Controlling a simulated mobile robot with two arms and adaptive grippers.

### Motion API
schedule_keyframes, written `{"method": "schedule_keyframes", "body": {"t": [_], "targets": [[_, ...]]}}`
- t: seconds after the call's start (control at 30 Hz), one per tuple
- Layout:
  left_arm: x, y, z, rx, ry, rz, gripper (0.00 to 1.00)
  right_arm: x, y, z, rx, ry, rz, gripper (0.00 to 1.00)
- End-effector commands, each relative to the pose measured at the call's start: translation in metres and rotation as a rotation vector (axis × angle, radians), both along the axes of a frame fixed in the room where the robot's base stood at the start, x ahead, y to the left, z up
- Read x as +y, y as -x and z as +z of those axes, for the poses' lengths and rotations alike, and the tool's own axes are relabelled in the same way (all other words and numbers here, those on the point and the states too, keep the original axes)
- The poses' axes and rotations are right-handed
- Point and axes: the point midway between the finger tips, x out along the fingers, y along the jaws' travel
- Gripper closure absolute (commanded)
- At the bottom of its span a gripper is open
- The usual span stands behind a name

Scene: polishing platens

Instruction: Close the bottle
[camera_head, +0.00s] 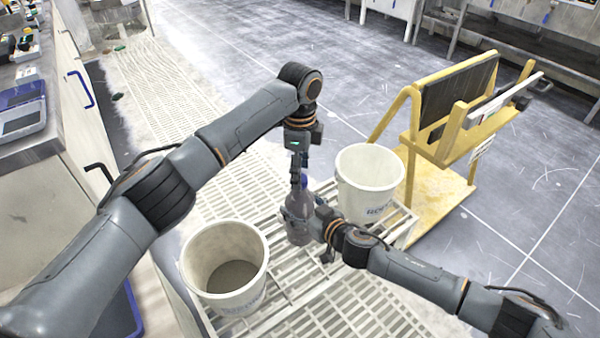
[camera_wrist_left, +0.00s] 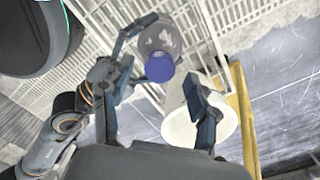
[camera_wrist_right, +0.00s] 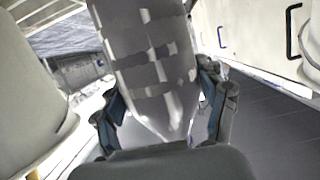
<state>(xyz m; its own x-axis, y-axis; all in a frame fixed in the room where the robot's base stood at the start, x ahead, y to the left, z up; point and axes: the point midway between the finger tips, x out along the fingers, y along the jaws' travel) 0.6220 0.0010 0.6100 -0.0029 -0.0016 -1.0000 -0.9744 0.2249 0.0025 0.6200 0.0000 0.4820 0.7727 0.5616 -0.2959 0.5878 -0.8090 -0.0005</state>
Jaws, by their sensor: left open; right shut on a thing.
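A translucent grey bottle (camera_head: 298,222) stands roughly upright on the white slatted rack, with a blue cap (camera_head: 303,182) at its top. In the left wrist view the cap (camera_wrist_left: 160,67) sits at the bottle's (camera_wrist_left: 158,36) neck; I cannot tell how tight it is. My right gripper (camera_head: 304,218) is shut around the bottle's body, and the bottle (camera_wrist_right: 150,60) fills the middle of the right wrist view between its fingers. My left gripper (camera_head: 298,158) is open, pointing down just above the cap, its fingers apart and empty.
White buckets stand on the rack (camera_head: 285,285) on both sides of the bottle: one at front left (camera_head: 225,270), one at back right (camera_head: 370,185). A yellow stand (camera_head: 440,190) is further right. A counter with a scale (camera_head: 22,110) is at left. Open floor lies behind.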

Motion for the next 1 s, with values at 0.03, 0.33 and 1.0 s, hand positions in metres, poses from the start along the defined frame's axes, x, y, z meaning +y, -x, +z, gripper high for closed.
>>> {"method": "schedule_keyframes", "body": {"t": [0.03,0.33,1.0], "targets": [[-0.001,0.0,0.01,-0.003,0.001,-0.001,0.4,-0.001,0.0,-0.001,0.001,0.001,-0.001,1.0],[-0.001,-0.001,0.074,-0.003,0.002,-0.001,0.4,-0.001,0.0,-0.001,0.001,0.001,-0.001,1.0],[0.0,0.0,0.106,0.0,0.0,-0.001,0.4,0.0,0.0,-0.001,0.001,0.001,-0.001,0.12]]}}
